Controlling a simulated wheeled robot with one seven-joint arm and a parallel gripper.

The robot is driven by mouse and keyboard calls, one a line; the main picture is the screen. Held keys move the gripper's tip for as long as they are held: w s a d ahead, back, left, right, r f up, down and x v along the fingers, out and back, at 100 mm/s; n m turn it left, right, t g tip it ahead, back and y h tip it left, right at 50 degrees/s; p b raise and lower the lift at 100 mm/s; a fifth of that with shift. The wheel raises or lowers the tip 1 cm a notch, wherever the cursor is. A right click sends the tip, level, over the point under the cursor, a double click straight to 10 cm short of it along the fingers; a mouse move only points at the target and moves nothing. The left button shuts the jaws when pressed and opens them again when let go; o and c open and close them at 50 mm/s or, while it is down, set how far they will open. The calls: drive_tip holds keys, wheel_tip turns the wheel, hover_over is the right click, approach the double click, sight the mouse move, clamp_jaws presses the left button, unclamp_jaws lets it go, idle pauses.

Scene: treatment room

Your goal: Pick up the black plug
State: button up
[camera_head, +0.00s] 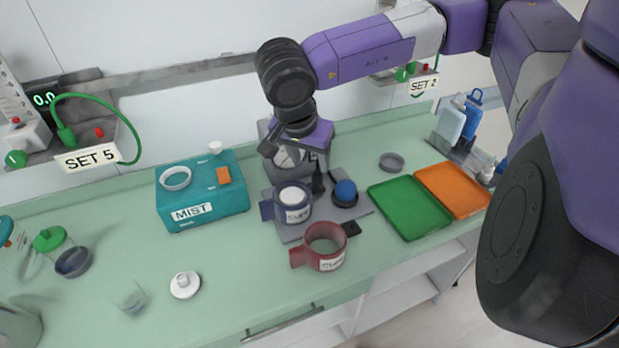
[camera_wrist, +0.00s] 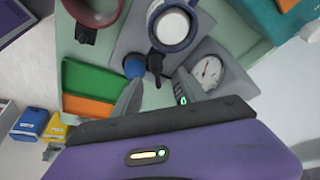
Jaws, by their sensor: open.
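A small dark upright piece with a pointed top, seemingly the black plug (camera_head: 317,183), stands on the grey base plate beside a blue ball (camera_head: 346,189). In the wrist view the dark plug (camera_wrist: 154,64) lies ahead of and roughly between my fingertips, with the blue ball (camera_wrist: 134,67) touching or close on its left. My gripper (camera_wrist: 158,92) is open and empty, its fingers apart. In the head view my gripper (camera_head: 292,150) hangs above the back of the plate, in front of the dial gauge. Another black piece (camera_head: 350,228) sits by the red mug.
A blue-grey mug (camera_head: 293,205) stands on the plate left of the plug. The red mug (camera_head: 326,246) is in front. A dial gauge (camera_wrist: 208,70) stands close to my right finger. Green (camera_head: 408,206) and orange (camera_head: 453,188) trays lie right; a teal MIST box (camera_head: 203,190) is left.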

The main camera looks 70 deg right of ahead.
sight(317, 174)
drive_tip(key=shift+x, duration=1.1)
drive_tip(key=shift+s+p+x, duration=0.2)
drive_tip(key=shift+p+x, duration=0.4)
drive_tip(key=shift+x, duration=0.8)
drive_tip(key=shift+s+p+x, duration=0.15)
drive_tip(key=shift+p+x, duration=0.4)
drive_tip(key=shift+x, duration=0.85)
clamp_jaws()
